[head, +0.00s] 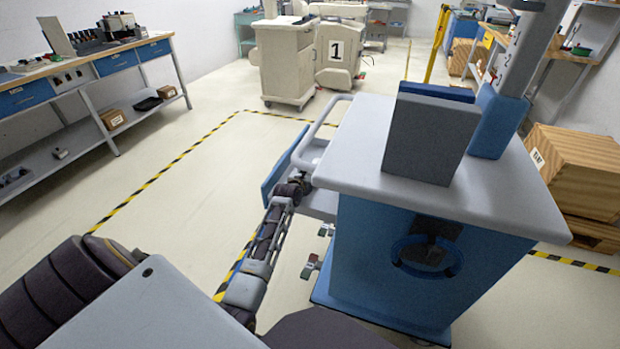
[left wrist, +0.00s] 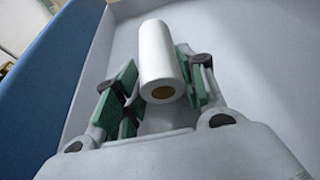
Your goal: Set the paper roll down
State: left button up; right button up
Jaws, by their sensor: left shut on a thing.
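The white paper roll (left wrist: 156,45), with a brown core at its near end, shows in the left wrist view. My left gripper (left wrist: 158,78) is shut on it, with green finger pads on both sides. The roll is over the grey inside of an open drawer (left wrist: 255,50) with a blue front panel (left wrist: 45,60). I cannot tell whether the roll touches the drawer's bottom. In the head view, my left arm reaches to this drawer (head: 322,205) at the cart's left side; roll and fingers cannot be made out there. My right gripper is not in view.
The blue cart (head: 400,265) has a grey top (head: 350,150) that overhangs the drawer. A dark grey block (head: 432,137) stands upright on it. Wooden crates (head: 575,165) stand to the right, a workbench (head: 110,50) at the left. The floor left of the cart is clear.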

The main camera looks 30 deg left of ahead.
pick_arm(q)
jog(key=shift+f, duration=0.1)
dwell(0.4)
jog(key=o, duration=1.1)
jog(key=shift+s+r, duration=0.15)
jog(key=shift+r, duration=0.05)
